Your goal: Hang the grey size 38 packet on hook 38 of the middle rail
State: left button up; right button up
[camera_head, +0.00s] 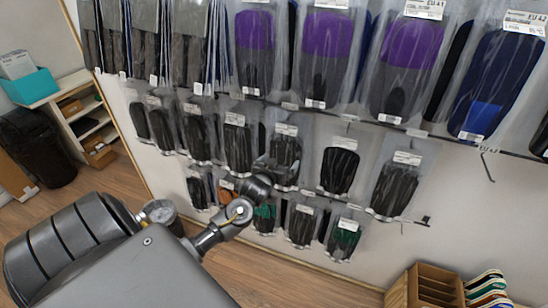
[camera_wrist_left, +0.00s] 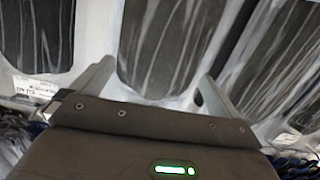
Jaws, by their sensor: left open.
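My left gripper (camera_head: 268,178) reaches up to the wall display, in front of the second row of packets. In the left wrist view its two fingers (camera_wrist_left: 155,85) are spread apart. A clear packet with a dark grey insole (camera_wrist_left: 165,45) shows between and beyond them; I cannot tell if they touch it. In the head view a packet with dark insoles (camera_head: 285,148) hangs just above the gripper, partly covered by it. The middle rail (camera_head: 395,127) carries this row. Size labels are too small to read, so I cannot tell which packet or hook is 38. My right gripper is not in view.
Purple packets (camera_head: 327,40) and a blue one (camera_head: 490,80) hang above. A lower row includes green insoles (camera_head: 343,240). An empty hook (camera_head: 488,168) sticks out at right. A wooden box (camera_head: 430,285) stands at lower right, a black bin (camera_head: 38,145) at left.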

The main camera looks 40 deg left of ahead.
pick_arm(q)
jog(key=b+v, duration=0.2)
jog(key=v, duration=0.8)
jog(key=shift+w, duration=0.1)
